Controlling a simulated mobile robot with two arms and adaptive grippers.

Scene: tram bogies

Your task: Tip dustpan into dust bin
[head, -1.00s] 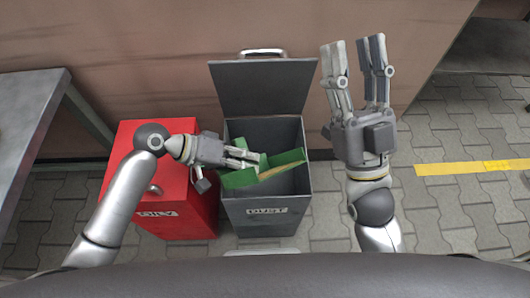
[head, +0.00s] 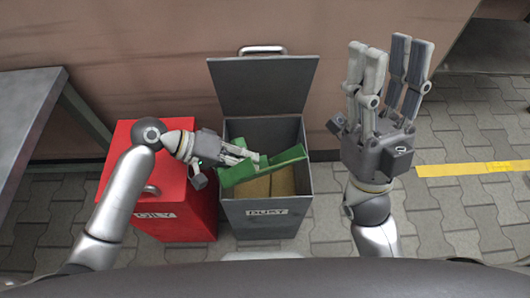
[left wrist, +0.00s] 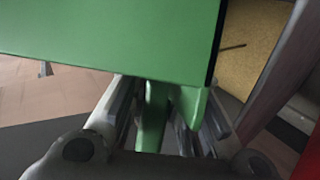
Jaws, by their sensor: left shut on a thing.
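The green dustpan (head: 282,160) is tilted over the open mouth of the grey bin marked DUST (head: 265,222). My left gripper (head: 245,157) is shut on its handle, coming in from the left over the red bin. In the left wrist view the dustpan (left wrist: 110,35) fills the upper left, with its handle between the fingers (left wrist: 160,115). Tan dust (head: 270,186) shows inside the bin below the pan, and also in the left wrist view (left wrist: 247,40). The pan's inner face is mostly hidden. My right gripper (head: 390,55) is open and empty, fingers up, right of the bin.
A red bin marked OILY (head: 185,222) with a closed lid stands left of the dust bin. The dust bin's lid (head: 262,88) stands open against a brown wall. A grey metal table (head: 25,115) is at the left. Paved floor with a yellow line (head: 475,169) is free at right.

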